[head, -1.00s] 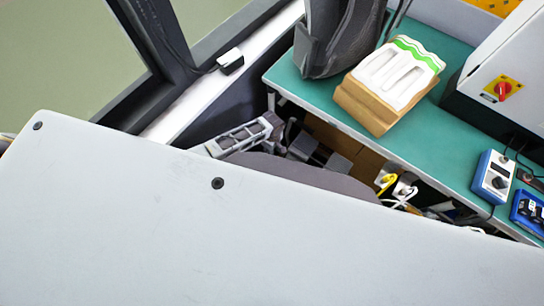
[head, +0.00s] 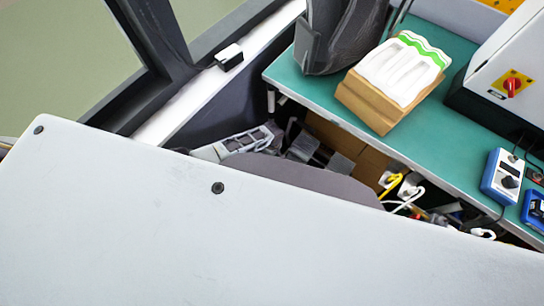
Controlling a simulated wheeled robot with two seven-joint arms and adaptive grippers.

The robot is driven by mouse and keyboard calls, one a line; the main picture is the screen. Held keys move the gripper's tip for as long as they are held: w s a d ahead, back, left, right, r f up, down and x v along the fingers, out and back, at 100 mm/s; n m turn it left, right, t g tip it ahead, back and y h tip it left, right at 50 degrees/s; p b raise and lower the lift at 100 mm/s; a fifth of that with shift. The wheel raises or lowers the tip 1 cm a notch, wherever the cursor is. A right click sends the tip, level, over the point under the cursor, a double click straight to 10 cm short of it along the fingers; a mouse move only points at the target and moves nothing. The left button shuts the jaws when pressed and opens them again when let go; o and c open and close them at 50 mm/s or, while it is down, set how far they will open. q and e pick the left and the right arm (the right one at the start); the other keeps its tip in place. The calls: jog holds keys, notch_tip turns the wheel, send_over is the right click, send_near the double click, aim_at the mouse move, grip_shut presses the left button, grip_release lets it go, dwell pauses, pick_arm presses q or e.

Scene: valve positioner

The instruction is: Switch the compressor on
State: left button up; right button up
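No thing in the head view can be told for certain as the compressor. A white cabinet (head: 515,60) stands on the green bench at the right edge, cut off by the frame. It carries a red rotary switch (head: 512,85) on a yellow plate; I cannot tell what it switches. Neither of my grippers can be made out. A large pale panel, which may be part of my own body, fills the lower half and hides what is under it.
The green bench (head: 440,125) holds a cardboard box (head: 375,105) with white packets, a dark bag-like thing (head: 340,35) and a blue-and-white meter (head: 502,175). Cables and grey parts crowd the space below its front edge. A dark frame post stands at upper left.

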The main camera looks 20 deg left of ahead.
pick_arm(q)
grip_shut()
